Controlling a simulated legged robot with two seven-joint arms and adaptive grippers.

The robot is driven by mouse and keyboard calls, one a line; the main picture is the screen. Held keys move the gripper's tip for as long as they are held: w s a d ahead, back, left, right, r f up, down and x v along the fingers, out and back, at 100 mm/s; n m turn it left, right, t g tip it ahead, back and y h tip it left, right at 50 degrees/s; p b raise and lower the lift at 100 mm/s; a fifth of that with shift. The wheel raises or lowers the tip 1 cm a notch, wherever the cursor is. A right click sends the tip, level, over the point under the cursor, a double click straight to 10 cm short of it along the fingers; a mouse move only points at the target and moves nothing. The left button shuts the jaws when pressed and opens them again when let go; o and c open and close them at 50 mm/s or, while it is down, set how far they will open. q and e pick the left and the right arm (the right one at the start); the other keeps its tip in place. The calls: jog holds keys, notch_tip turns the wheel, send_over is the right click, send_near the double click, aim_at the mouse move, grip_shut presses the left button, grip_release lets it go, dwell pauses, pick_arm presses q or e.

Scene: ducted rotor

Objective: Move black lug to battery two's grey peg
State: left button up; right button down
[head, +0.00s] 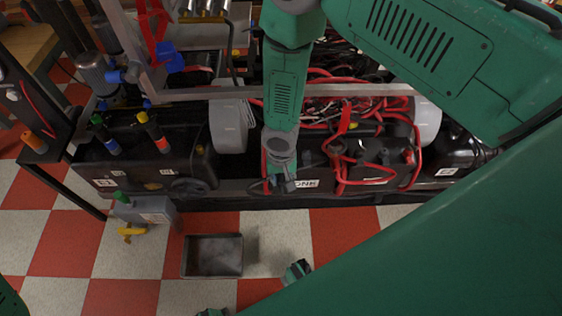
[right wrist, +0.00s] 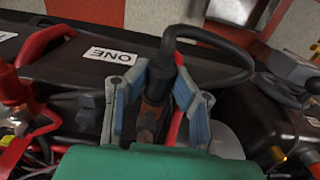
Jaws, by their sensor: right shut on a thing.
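My right gripper (head: 283,184) reaches down from the top of the head view to the front edge of a black case labelled ONE (head: 303,184). In the right wrist view its two blue-grey fingers (right wrist: 158,100) are shut on the black lug (right wrist: 183,92), from which a thick black cable (right wrist: 225,52) loops to the right. A brown and grey part shows between the fingers; what it is I cannot tell. A dark grey peg-like block (right wrist: 90,112) stands left of the fingers. Which battery is number two, and its grey peg, I cannot make out. My left gripper is not clearly seen.
Red cables (head: 345,165) crowd the middle and right of the case. A grey disc (head: 228,125) and a white cylinder (head: 427,120) stand on either side. A grey tray (head: 212,256) and a grey box with a yellow handle (head: 145,212) are on the checkered floor.

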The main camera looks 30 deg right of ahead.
aim_at(281, 181)
jog(key=shift+r, duration=0.15)
jog(key=r+p, duration=0.3)
jog(key=shift+s+a, duration=0.2)
jog(key=shift+s, duration=0.2)
jog(key=shift+f, duration=0.1)
jog(key=shift+d+r+p, duration=0.1)
jog(key=shift+r+p, duration=0.2)
jog(key=shift+p, duration=0.1)
jog(key=s+d+p, duration=0.2)
jog(key=s+d, duration=0.3)
jog(key=d, duration=0.4)
jog(key=s+d+p, duration=0.1)
jog(key=s+d, duration=0.3)
jog(key=d, duration=0.6)
jog(key=s+d+p, duration=0.2)
jog(key=s+d, duration=0.3)
jog(key=d, duration=0.4)
jog(key=shift+w+d+f+b, duration=0.25)
jog(key=shift+w+f+b, duration=0.05)
jog(key=shift+f+b, duration=0.35)
jog(key=shift+w+d+f+b, duration=0.25)
jog(key=shift+f+b, duration=0.35)
jog(key=shift+w+d+f+b, duration=0.25)
jog(key=shift+w+f+b, duration=0.05)
jog(key=shift+f+b, duration=0.35)
